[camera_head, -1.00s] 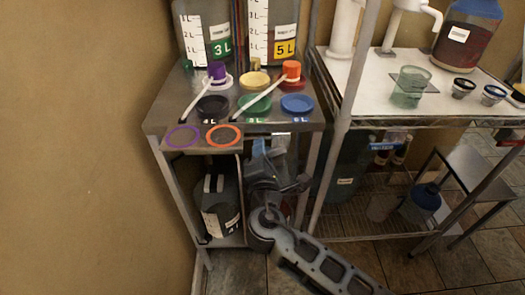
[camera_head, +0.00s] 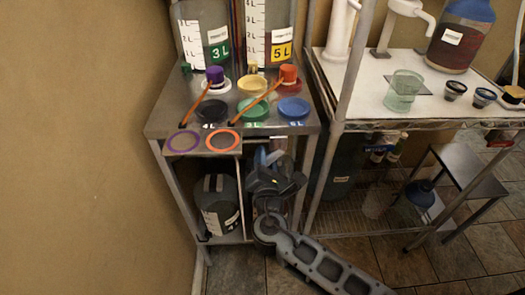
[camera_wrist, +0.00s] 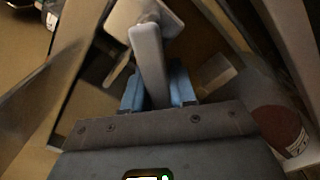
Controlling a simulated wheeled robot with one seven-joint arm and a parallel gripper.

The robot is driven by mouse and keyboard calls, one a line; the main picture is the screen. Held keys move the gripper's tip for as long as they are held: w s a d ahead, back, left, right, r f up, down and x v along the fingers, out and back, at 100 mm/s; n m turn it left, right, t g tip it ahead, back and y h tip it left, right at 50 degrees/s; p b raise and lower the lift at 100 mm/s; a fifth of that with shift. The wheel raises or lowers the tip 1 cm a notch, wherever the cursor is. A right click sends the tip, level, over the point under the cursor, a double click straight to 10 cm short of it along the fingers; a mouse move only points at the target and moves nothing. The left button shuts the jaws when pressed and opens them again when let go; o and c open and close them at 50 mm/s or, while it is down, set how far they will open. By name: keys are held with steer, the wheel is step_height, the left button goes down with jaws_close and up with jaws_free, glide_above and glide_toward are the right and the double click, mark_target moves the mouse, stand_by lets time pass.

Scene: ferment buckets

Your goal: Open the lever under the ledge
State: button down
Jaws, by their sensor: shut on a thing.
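The lever (camera_wrist: 148,55) is a pale grey handle on a light mount in the wrist view. My gripper (camera_wrist: 158,88) is shut on it, with a blue finger on either side of the handle. In the head view my gripper (camera_head: 274,170) is under the right front edge of the metal stand's top (camera_head: 168,118). My own wrist hides the lever there. A narrow ledge (camera_head: 193,150) with a purple ring and an orange ring juts from the stand's front left.
Coloured dishes, including a blue one (camera_head: 293,108), and two tubes sit on the stand top. A dark jug (camera_head: 218,205) stands in the lower left bay. A wire-shelf rack (camera_head: 345,215) is close on the right, with a grey stool (camera_head: 470,165) beyond.

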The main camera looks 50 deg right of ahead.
steer(key=shift+s+d+f+n+p, duration=0.2)
steer(key=shift+n+p, duration=0.2)
steer(key=shift+n, duration=0.25)
steer(key=shift+s+d+f+n+p, duration=0.1)
steer(key=shift+s+d+n+p, duration=0.2)
steer(key=shift+n, duration=0.4)
steer(key=shift+s+f+n+p, duration=0.1)
steer(key=shift+f+n+p, duration=0.05)
steer(key=shift+n+p, duration=0.4)
steer(key=c, duration=1)
jaws_free()
steer(key=b+v, duration=0.1)
steer(key=v, duration=0.6)
steer(key=shift+s+a, duration=0.25)
steer(key=shift+s, duration=0.05)
